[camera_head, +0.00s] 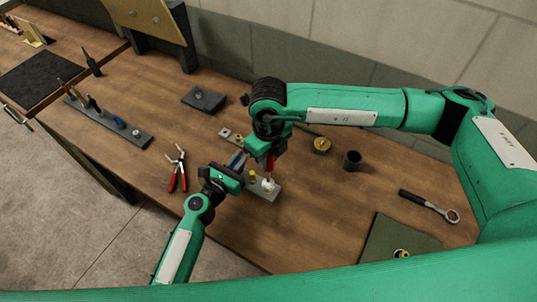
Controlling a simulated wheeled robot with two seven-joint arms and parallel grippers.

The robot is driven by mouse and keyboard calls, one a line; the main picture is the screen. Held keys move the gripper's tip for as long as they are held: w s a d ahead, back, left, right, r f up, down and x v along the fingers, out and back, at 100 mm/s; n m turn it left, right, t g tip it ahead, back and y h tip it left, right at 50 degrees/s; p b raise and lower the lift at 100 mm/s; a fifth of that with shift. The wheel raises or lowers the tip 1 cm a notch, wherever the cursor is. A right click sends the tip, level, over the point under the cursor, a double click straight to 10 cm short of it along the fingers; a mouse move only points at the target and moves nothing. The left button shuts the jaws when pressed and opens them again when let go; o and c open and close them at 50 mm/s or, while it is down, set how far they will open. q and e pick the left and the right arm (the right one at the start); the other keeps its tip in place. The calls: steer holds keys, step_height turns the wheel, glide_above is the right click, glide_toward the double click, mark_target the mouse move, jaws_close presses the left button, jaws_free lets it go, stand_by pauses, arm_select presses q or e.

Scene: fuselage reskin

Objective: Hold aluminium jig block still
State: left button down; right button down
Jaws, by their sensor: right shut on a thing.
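The aluminium jig block (263,192) is a long grey bar lying on the wooden bench, running from upper left to lower right. Its middle is hidden by my grippers. A yellow piece and a white piece stand on its near end. My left gripper (238,161) reaches the block's left side from below; whether its fingers are closed on it is not clear. My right gripper (271,156) is above the block, shut on a red-handled tool (270,165) that points down toward the white piece.
Red-handled pliers (178,170) lie left of my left gripper. A tool rack (108,121) and dark plate (203,99) are further left. A brass round piece (322,145), dark cup (352,160), wrench (430,206) and green mat (385,240) lie right. Bench between cup and mat is clear.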

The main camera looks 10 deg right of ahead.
steer(key=shift+f, duration=0.85)
stand_by(0.7)
steer(key=m, duration=1)
steer(key=shift+m, duration=0.3)
steer(key=m, duration=0.6)
steer(key=shift+m, duration=0.3)
steer(key=m, duration=0.7)
steer(key=shift+n, duration=0.5)
